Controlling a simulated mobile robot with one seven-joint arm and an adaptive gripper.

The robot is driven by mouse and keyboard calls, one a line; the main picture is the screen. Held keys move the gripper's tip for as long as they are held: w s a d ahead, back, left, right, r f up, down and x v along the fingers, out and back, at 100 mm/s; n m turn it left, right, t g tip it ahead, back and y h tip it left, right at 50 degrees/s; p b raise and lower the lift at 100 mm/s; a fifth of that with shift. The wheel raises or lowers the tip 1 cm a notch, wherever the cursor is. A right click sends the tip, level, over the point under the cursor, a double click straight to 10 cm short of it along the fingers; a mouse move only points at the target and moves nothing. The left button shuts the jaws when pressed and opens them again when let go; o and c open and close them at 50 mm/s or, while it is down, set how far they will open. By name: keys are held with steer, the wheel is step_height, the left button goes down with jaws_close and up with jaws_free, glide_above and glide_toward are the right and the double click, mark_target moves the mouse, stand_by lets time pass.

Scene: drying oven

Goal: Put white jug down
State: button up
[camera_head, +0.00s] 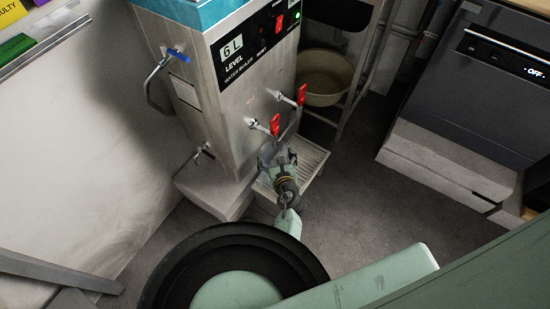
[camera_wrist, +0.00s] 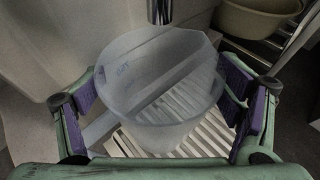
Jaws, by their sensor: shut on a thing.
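The white jug (camera_wrist: 160,100) is translucent and upright in the wrist view, with its mouth facing the camera. It appears empty. My gripper (camera_wrist: 163,90) is shut on it, with a purple-padded finger on each side. The jug is over the slatted tray (camera_wrist: 206,135), below a metal tap (camera_wrist: 160,10). I cannot tell whether its base touches the slats.
The steel water boiler (camera_head: 225,100) stands behind the tray, with red tap handles (camera_head: 275,124) close above my gripper. A beige bowl (camera_head: 323,78) is on a rack behind. A dark appliance (camera_head: 480,80) stands at right. Grey floor (camera_head: 365,190) is clear between.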

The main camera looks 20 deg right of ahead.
steer(key=shift+f, duration=0.2)
steer(key=o, duration=1.5)
steer(key=shift+c, duration=0.2)
